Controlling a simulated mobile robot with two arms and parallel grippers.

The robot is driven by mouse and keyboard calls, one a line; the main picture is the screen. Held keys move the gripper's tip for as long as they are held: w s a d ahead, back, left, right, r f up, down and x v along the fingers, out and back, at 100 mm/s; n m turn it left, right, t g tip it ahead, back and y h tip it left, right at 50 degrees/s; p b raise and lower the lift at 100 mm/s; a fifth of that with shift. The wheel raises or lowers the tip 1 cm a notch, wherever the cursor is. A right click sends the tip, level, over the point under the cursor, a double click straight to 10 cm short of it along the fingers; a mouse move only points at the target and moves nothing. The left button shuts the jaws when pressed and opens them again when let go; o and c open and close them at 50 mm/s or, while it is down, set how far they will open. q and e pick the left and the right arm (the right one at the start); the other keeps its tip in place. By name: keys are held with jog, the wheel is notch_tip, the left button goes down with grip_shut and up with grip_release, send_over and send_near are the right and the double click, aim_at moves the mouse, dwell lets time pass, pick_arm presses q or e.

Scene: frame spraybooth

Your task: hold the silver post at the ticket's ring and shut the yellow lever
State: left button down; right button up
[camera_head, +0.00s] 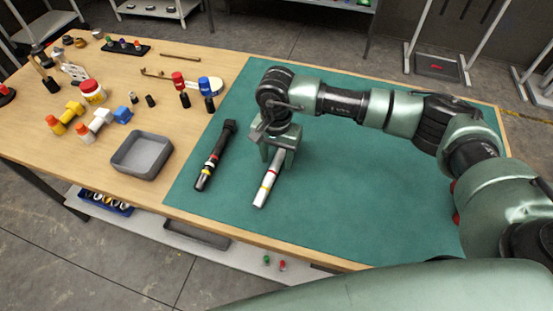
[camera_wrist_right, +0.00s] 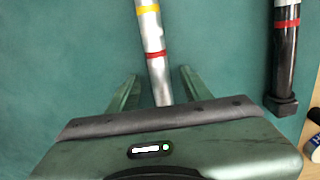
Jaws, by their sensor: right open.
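The silver post (camera_head: 262,192) lies on the green mat, with a red band and a yellow band around it. It also shows in the right wrist view (camera_wrist_right: 155,75), running between my fingers. My right gripper (camera_head: 277,158) is over the post's far end, fingers pointing down. In the right wrist view my right gripper (camera_wrist_right: 158,88) is open, one finger on each side of the post, with gaps to both. A yellow piece (camera_head: 75,107) stands among small parts at the left; I cannot tell whether it is the lever. My left gripper is not in view.
A black post (camera_head: 208,170) with coloured bands lies just left of the silver one. A grey tray (camera_head: 142,154) stands on the wood further left. Several small caps, blocks and jars crowd the table's left side. The green mat (camera_head: 360,180) is clear to the right.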

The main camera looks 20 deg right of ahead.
jog(key=shift+f, duration=0.65)
grip_shut()
jog(key=shift+r, duration=0.1)
